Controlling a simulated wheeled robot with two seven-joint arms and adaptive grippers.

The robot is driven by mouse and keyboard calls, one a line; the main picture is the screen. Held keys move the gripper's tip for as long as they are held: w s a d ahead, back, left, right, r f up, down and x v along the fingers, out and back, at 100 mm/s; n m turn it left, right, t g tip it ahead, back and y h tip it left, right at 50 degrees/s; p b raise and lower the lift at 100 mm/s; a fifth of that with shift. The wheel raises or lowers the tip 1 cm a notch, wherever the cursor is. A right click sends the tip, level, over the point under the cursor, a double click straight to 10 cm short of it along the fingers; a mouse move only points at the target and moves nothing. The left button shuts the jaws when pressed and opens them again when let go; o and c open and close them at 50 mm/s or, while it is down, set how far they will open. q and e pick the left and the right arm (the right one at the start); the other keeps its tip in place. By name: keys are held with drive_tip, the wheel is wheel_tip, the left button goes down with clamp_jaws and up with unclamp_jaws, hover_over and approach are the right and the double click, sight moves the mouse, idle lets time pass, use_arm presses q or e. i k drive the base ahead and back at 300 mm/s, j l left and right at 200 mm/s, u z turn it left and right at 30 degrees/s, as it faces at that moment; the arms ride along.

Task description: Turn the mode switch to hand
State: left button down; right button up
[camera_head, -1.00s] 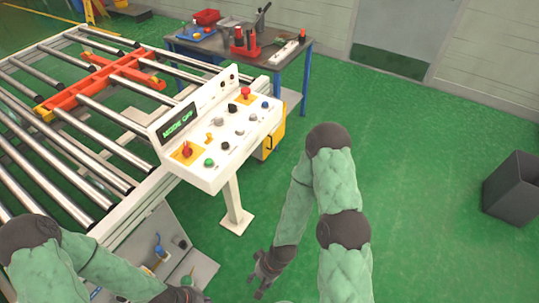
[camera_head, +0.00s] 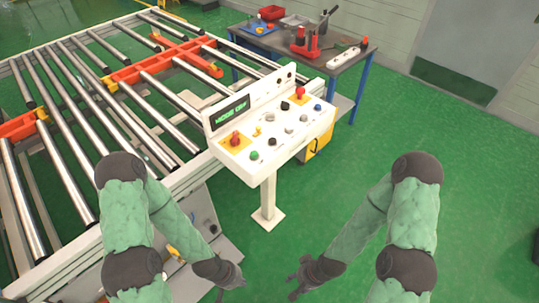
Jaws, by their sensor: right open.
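The white control panel (camera_head: 285,136) stands on a post in the centre of the head view. Its upright back carries a small green-lit display (camera_head: 231,111) whose text seems to begin with "MODE"; the rest is hard to read. Several knobs and buttons cover the sloped top, including black knobs, a green button and red knobs on yellow plates. I cannot tell which knob is the mode switch. My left gripper (camera_head: 229,277) is low, below and left of the panel, and its jaws are unclear. My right gripper (camera_head: 297,278) is open and empty, low in front of the panel post.
A roller conveyor (camera_head: 75,130) with orange cross pieces fills the left side. A work table (camera_head: 352,62) with tools and trays stands behind the panel. A yellow box (camera_head: 318,143) sits under the panel. Green floor lies clear to the right.

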sight(270, 117)
drive_tip(key=i+l+u, duration=0.15)
drive_tip(key=l+u, duration=0.3)
drive_tip(key=i+l+u, duration=0.15)
drive_tip(key=l+u, duration=0.3)
drive_tip(key=j, duration=0.15)
